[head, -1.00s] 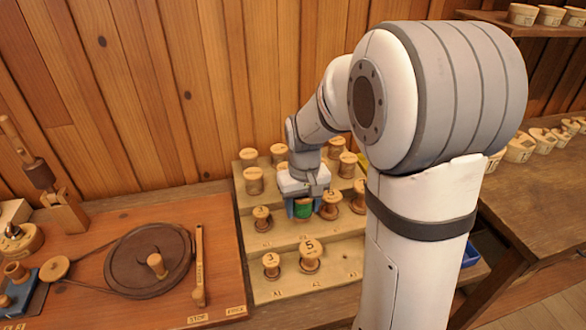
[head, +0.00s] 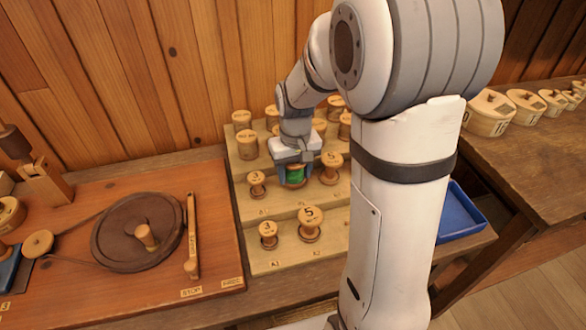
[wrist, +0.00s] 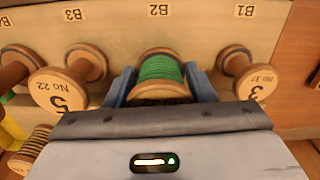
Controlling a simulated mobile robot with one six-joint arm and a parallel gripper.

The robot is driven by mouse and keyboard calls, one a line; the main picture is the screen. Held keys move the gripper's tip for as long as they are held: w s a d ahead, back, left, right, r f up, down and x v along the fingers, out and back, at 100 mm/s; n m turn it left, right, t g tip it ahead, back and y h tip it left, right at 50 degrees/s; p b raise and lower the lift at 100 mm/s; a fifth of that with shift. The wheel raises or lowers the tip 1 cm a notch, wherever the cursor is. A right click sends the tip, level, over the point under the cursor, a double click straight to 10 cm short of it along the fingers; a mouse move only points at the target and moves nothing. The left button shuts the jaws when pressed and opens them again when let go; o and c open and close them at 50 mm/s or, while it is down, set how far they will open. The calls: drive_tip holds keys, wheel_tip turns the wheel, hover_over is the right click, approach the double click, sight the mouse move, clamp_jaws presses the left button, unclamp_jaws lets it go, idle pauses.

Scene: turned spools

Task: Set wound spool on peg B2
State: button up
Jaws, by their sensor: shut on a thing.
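The wound spool, with green thread, shows in the head view (head: 294,176) and in the wrist view (wrist: 160,72). My gripper (wrist: 160,88) is shut on it, with one blue finger on each side; in the head view my gripper (head: 293,172) reaches down over the middle step. The spool looks upright, in line with the B2 label (wrist: 160,10). Peg B2 itself is hidden under the spool and gripper. I cannot tell whether the spool is seated on it or just above.
The B1 spool (wrist: 243,76) and the B3 spool marked 5 (wrist: 66,88) stand close on either side. Spools marked 3 (head: 268,235) and 5 (head: 310,224) stand on the lower step. Several more stand behind. A blue tray (head: 462,212) is at right.

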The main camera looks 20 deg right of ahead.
drive_tip(key=shift+s+f, duration=0.1)
idle(0.7)
drive_tip(key=shift+f, duration=0.3)
drive_tip(key=shift+f+b, duration=0.45)
drive_tip(key=shift+f, duration=0.1)
idle(1.4)
drive_tip(key=o, duration=0.7)
drive_tip(key=shift+r, duration=0.1)
wheel_tip(320, 180, up, 11)
drive_tip(key=p, duration=0.8)
drive_tip(key=shift+s, duration=0.1)
